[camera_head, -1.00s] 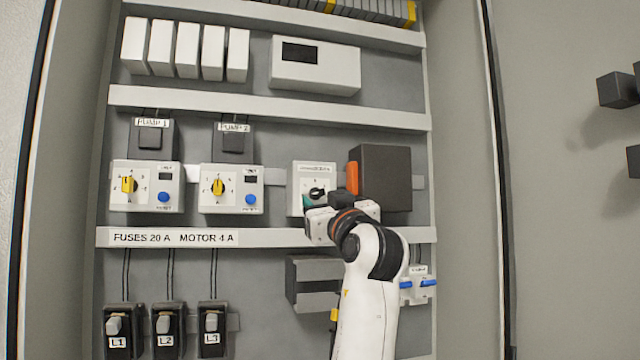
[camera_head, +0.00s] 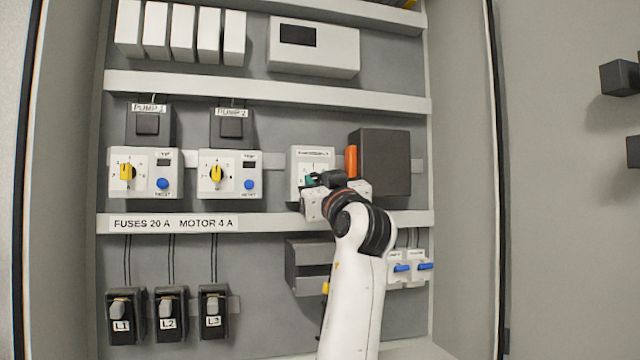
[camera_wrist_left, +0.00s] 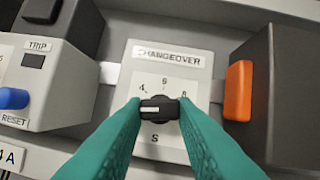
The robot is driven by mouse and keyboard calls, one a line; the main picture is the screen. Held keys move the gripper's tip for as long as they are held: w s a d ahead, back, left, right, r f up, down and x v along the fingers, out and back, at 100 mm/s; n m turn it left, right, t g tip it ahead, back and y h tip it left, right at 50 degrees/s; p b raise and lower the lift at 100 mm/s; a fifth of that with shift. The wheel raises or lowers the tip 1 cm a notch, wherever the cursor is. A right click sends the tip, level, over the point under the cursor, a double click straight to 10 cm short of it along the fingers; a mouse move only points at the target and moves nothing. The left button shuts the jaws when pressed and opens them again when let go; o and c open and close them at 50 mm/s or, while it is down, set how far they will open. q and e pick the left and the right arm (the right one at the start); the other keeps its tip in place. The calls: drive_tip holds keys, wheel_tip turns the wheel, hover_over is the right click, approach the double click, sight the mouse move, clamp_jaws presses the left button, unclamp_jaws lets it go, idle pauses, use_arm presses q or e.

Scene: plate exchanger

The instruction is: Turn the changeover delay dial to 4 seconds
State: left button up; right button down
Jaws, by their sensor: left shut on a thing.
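The changeover box (camera_head: 297,158) is a small light box with a white face, left of a dark box. Its black dial (camera_wrist_left: 158,113) has a white pointer mark and shows in the left wrist view. The mark lies on the dial's left side, nearly level, below the printed 4. A 6 is at the top, an 8 at the right and an S below. My left gripper (camera_wrist_left: 159,110) has green fingers shut on the dial from both sides. In the head view my left gripper (camera_head: 315,180) covers the dial. My right gripper is not in view.
A dark box (camera_head: 384,165) with an orange part (camera_wrist_left: 238,91) stands close on the right. The pump 2 unit (camera_head: 229,174), with a yellow knob and blue reset button, is on the left. A labelled light rail (camera_head: 270,222) runs below the dial.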

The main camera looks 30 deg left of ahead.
use_arm(q)
drive_tip(key=shift+m, duration=0.4)
drive_tip(key=shift+s+m+t+b, duration=0.1)
drive_tip(key=shift+m+t+b, duration=0.3)
drive_tip(key=shift+m+t, duration=0.3)
drive_tip(key=m+t+h, duration=0.1)
drive_tip(key=m+h, duration=0.1)
drive_tip(key=m, duration=0.1)
drive_tip(key=shift+s+a+m+b, duration=0.1)
drive_tip(key=shift+a+m+b, duration=0.05)
drive_tip(key=shift+m+b, duration=0.2)
drive_tip(key=m+h, duration=0.1)
drive_tip(key=m, duration=0.1)
drive_tip(key=m+t+h, duration=0.1)
drive_tip(key=m, duration=0.2)
drive_tip(key=shift+s+r, duration=0.1)
drive_tip(key=shift+a+m+t+h, duration=0.1)
drive_tip(key=shift+m+t+h, duration=0.45)
drive_tip(key=shift+m, duration=1)
drive_tip(key=shift+h, duration=0.25)
drive_tip(key=o, duration=1)
